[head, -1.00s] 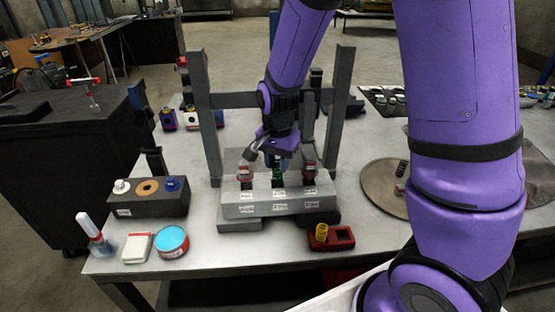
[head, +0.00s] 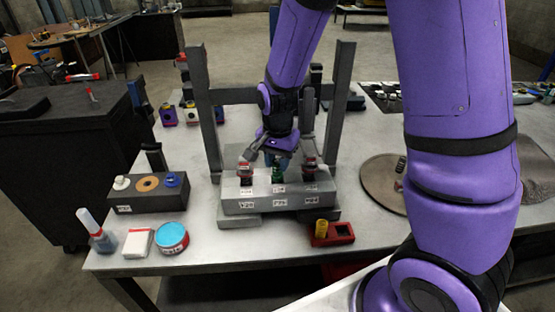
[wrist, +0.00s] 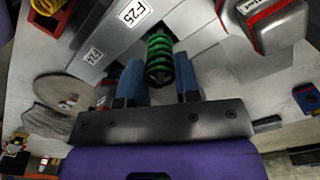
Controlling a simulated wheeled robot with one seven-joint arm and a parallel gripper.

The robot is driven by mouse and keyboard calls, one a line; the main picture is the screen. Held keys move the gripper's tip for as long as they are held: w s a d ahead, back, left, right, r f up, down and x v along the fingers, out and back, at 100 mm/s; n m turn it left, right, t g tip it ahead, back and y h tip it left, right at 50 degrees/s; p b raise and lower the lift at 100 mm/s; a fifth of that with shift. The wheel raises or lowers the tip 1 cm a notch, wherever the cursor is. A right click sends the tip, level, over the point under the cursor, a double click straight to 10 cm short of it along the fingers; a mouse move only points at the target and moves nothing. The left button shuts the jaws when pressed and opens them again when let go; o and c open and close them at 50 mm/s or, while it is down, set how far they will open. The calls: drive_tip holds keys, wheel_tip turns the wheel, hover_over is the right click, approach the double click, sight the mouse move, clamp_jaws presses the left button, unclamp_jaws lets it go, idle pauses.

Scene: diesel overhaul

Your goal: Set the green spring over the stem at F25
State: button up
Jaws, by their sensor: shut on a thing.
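The green spring (wrist: 159,55) shows upright between the blue fingertips of my gripper (wrist: 159,84) in the wrist view. My gripper is shut on it. In the head view the green spring (head: 277,175) is at the middle position of the grey block (head: 235,206), below my gripper (head: 278,158). The F25 label (wrist: 133,12) is close to the spring in the wrist view. A dark tip shows at the spring's near end. The stem at F25 is mostly hidden, and I cannot tell how far the spring sits around it.
Red-topped parts (head: 246,172) and (head: 309,169) stand on the block on either side of the spring. Grey frame posts (head: 207,115) and (head: 338,110) rise behind. A red holder (head: 342,233) with a yellow spring (head: 321,228) is in front. A round tray (head: 376,186) lies to the right.

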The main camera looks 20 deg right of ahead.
drive_tip(key=shift+f, duration=1.2)
idle(0.6)
drive_tip(key=o, duration=1.4)
drive_tip(key=shift+r, duration=0.1)
drive_tip(key=shift+r, duration=3.85)
drive_tip(key=shift+r, duration=0.1)
